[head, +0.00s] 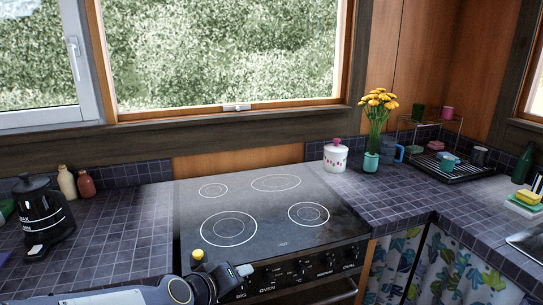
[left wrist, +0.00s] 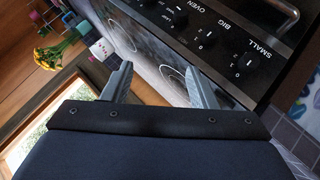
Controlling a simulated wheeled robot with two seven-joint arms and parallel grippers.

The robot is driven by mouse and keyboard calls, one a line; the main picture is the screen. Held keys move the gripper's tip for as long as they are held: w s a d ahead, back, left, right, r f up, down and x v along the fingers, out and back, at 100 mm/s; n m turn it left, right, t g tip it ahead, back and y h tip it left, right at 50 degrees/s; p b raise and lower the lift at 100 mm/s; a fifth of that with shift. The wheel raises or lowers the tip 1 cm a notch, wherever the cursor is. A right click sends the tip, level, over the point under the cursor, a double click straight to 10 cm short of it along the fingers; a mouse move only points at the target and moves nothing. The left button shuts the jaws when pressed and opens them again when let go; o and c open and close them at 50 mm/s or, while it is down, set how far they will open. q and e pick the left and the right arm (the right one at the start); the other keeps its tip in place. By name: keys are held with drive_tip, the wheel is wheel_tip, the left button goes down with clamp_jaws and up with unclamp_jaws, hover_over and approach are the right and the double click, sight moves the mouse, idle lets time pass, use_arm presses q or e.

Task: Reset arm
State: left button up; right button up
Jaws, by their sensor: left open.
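My left arm comes in along the bottom edge of the head view, in front of the stove (head: 262,222). My left gripper (head: 243,270) is at the stove's front edge, near the knob panel. In the left wrist view the two grey fingers of my left gripper (left wrist: 158,70) stand wide apart with nothing between them. The stove's knob panel (left wrist: 215,35) lies beyond the fingers there. I cannot tell whether the gripper touches the stove. My right gripper is in neither view.
A black kettle (head: 42,212) and two bottles (head: 77,183) stand on the left tiled counter. A white canister (head: 335,156), yellow flowers (head: 379,105) in a vase and a dish rack (head: 455,170) stand to the right. The stove top is bare. An oven handle (head: 335,293) juts out below the knobs.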

use_arm(q)
drive_tip(key=s+a+m+g, duration=0.1)
drive_tip(key=s+a, duration=0.3)
drive_tip(key=s, duration=0.4)
drive_tip(key=s+a+m+g+y, duration=0.1)
drive_tip(key=s+a, duration=0.3)
drive_tip(key=s, duration=0.4)
drive_tip(key=s+a+f+m+g, duration=0.1)
drive_tip(key=s+a, duration=0.3)
drive_tip(key=s, duration=0.4)
drive_tip(key=shift+s+g, duration=0.4)
drive_tip(key=shift+g, duration=0.4)
